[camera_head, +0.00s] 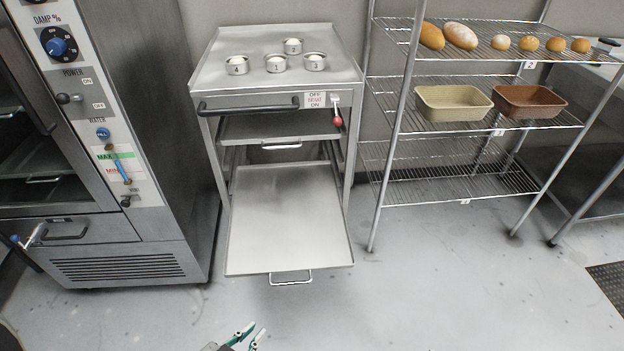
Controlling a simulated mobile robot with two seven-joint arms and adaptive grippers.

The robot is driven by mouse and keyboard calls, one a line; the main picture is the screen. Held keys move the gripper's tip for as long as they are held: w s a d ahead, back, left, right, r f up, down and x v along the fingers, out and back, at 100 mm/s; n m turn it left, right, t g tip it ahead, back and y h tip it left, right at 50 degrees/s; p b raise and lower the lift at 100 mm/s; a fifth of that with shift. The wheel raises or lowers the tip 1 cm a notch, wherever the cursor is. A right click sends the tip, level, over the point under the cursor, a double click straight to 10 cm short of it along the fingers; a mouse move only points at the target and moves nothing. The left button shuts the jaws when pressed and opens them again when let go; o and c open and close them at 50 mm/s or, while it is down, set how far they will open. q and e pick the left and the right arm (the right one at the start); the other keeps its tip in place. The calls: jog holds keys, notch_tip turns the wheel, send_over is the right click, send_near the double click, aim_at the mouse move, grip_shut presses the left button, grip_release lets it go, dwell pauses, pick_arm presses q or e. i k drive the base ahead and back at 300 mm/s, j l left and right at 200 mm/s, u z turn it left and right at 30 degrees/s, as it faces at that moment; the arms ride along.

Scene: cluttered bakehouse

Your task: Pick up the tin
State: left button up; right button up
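Two loaf tins stand side by side on the middle shelf of the wire rack: a pale beige tin (453,103) on the left and a brown tin (529,102) on the right. Both look empty. Several small round metal tins (275,64) with number labels and pale contents stand on top of the steel cabinet. My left gripper (257,327) shows at the bottom edge, its fingertips apart with nothing between them. It is far from all the tins, below the pulled-out tray. Most of it is cut off by the frame. My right gripper is out of view.
A flat metal tray (288,220) sticks out of the steel cabinet (216,72) over the floor. A large oven (130,225) stands at left. The wire rack (460,196) holds bread loaves (460,36) and rolls on top; its lower shelf is empty.

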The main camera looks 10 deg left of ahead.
aim_at(281, 65)
jog(key=u, duration=0.55)
jog(key=i+l+u, duration=0.1)
jog(key=l+u, duration=0.65)
jog(key=l, duration=0.15)
jog(key=l+u, duration=0.1)
jog(key=l, duration=0.8)
jog(key=k+l+u, duration=0.15)
jog(key=l, duration=0.8)
